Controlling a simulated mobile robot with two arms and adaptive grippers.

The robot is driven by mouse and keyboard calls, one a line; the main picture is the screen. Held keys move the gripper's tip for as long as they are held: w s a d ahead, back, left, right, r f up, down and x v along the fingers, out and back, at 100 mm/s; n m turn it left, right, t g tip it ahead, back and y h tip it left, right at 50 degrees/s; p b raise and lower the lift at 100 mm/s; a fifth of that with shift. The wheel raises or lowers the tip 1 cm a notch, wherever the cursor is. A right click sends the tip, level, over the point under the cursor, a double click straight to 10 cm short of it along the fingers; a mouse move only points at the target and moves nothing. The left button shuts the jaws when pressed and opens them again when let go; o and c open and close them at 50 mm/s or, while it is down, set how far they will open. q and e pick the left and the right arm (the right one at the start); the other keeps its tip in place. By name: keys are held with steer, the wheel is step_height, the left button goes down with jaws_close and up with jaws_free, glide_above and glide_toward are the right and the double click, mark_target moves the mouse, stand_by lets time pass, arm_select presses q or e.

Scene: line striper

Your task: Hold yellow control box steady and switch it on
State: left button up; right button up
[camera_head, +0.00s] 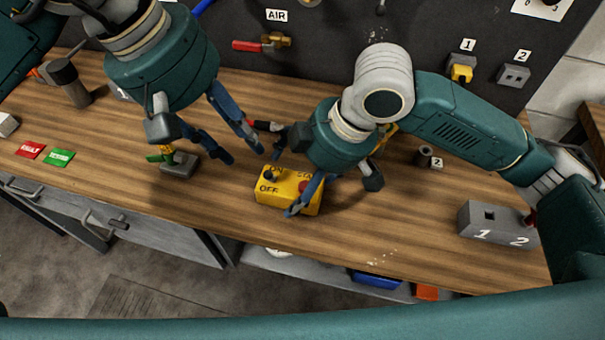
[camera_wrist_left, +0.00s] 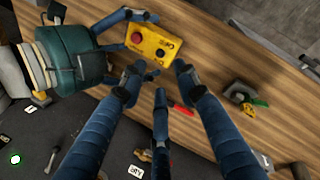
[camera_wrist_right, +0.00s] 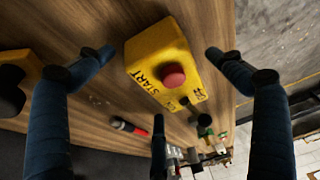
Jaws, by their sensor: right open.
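The yellow control box (camera_head: 267,197) stands on the wooden bench near its front edge. It has a black ON/OFF switch (camera_head: 270,175) at its left and a red START button (camera_head: 304,187) at its right. My right gripper (camera_head: 283,188) is open with its fingers on either side of the box; in the right wrist view the box (camera_wrist_right: 150,55) sits between the fingertips, with gaps visible. My left gripper (camera_head: 246,157) is open and empty, up and left of the box. In the left wrist view the box (camera_wrist_left: 150,42) lies just beyond its fingertips (camera_wrist_left: 158,72).
A grey block with a green and yellow piece (camera_head: 180,165) stands left of the box. A red-and-black tool (camera_head: 262,125) lies behind it. Red and green cards (camera_head: 45,153) lie at the far left. A grey 1-2 block (camera_head: 490,222) stands at the right. The dark tool panel rises behind.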

steer(key=c, duration=1.5)
arm_select(q)
steer(key=shift+c, duration=0.5)
arm_select(e)
steer(key=shift+c, duration=1.3)
arm_select(q)
steer(key=c, duration=0.5)
steer(key=shift+s+d+f, duration=0.15)
steer(key=shift+s+f, duration=0.1)
steer(key=shift+f, duration=0.05)
jaws_close()
steer(key=s+d+f+n+g+h, duration=0.2)
steer(key=s+f+n+g+h, duration=0.35)
steer(key=n+g+h, duration=0.2)
steer(key=a+f+n+t+h, duration=0.4)
steer(key=a+n, duration=0.2)
steer(key=n, duration=0.4)
steer(key=s+a+f+n+t+h, duration=0.1)
steer(key=a+f+n+t+h, duration=0.2)
steer(key=n, duration=0.7)
steer(key=shift+a+f+t+h, duration=0.4)
steer(key=shift+a+t, duration=0.45)
steer(key=shift+a, duration=0.5)
steer(key=shift+s, duration=0.1)
